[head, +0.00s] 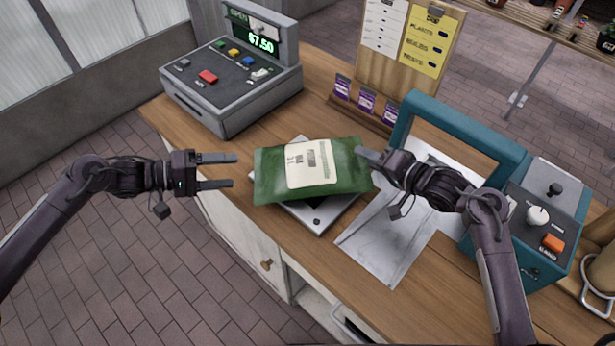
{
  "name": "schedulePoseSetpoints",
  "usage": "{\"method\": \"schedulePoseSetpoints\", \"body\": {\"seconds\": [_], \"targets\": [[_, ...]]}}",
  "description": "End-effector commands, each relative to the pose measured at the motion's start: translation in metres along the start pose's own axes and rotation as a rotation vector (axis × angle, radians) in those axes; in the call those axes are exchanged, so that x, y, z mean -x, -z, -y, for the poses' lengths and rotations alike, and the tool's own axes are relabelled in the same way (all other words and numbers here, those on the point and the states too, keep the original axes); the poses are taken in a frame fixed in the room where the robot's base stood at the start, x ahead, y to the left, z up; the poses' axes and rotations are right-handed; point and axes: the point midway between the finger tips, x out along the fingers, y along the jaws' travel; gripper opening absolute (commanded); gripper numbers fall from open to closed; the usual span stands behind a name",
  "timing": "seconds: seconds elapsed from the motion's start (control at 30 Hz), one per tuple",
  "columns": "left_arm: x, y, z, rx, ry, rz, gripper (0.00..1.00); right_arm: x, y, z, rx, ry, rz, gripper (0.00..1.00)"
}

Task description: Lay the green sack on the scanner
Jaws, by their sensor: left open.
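The green sack (345,178), with a cream label on its face, lies over a flat pale grey device (318,215) on the wooden counter and hides most of it. I cannot tell for certain whether this device is the scanner. My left gripper (236,171) is open and empty, its fingers pointing at the sack's left end with a small gap. My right gripper (364,153) is at the sack's right end. One of its fingers overlaps the sack's upper right corner; I cannot make out whether it holds the sack.
A grey cash register (235,75) stands at the back left. A teal machine (545,215) with an open frame and knobs stands at the right, a pale sheet (385,245) in front of it. A noticeboard (400,45) and purple packets (366,103) stand behind. Bare counter (290,235) shows near the front.

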Motion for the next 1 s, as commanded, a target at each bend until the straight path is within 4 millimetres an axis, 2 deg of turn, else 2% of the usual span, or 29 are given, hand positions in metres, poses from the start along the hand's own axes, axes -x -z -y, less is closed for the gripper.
{"method": "schedulePoseSetpoints", "body": {"seconds": [0.03,0.33,0.67,0.77,1.0], "targets": [[-0.002,0.0,0.005,0.0,0.0,0.0,0.75,-0.007,-0.025,-0.021,-0.045,-0.018,0.035,0.35],[-0.002,0.0,0.005,0.0,0.0,0.0,0.75,-0.007,-0.025,-0.021,-0.045,-0.018,0.034,0.73],[-0.002,0.0,0.004,0.0,0.0,0.0,0.75,-0.002,-0.024,-0.02,-0.042,-0.018,0.032,0.73],[-0.002,0.0,0.004,0.0,0.0,0.0,0.75,0.009,-0.023,-0.017,-0.036,-0.016,0.028,0.73],[-0.002,0.0,0.003,0.0,0.0,0.0,0.75,0.05,-0.014,-0.007,-0.013,-0.01,0.011,0.73]]}}
